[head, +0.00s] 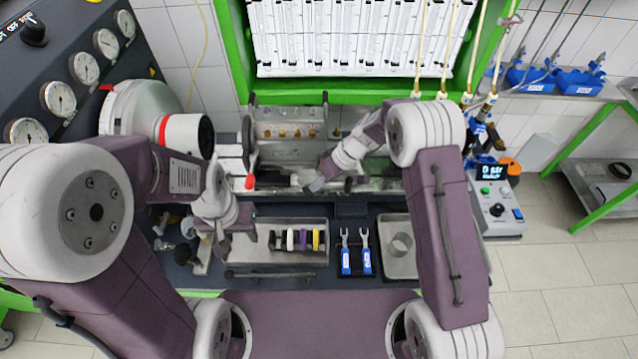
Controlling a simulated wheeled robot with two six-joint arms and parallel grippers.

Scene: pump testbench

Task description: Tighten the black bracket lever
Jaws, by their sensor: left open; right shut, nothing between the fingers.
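A metal bracket fixture (288,112) stands at the back of the bench, with dark upright parts at both ends. I cannot tell for sure which dark part is the black lever. A red-tipped lever (250,181) hangs at the fixture's left front. My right gripper (306,181) is shut and empty, low in front of the fixture and right of the red tip. Its wrist hides part of the fixture's right side. My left gripper (222,240) is open and empty over the bench's left front, left of a metal tray.
The metal tray (318,226) holds several coloured rings. Two blue-handled wrenches (346,258) lie right of it, beside another tray (402,263) with a metal ring. A gauge panel (70,70) and a white-and-red cylinder (184,134) stand left. A control box (494,205) stands right.

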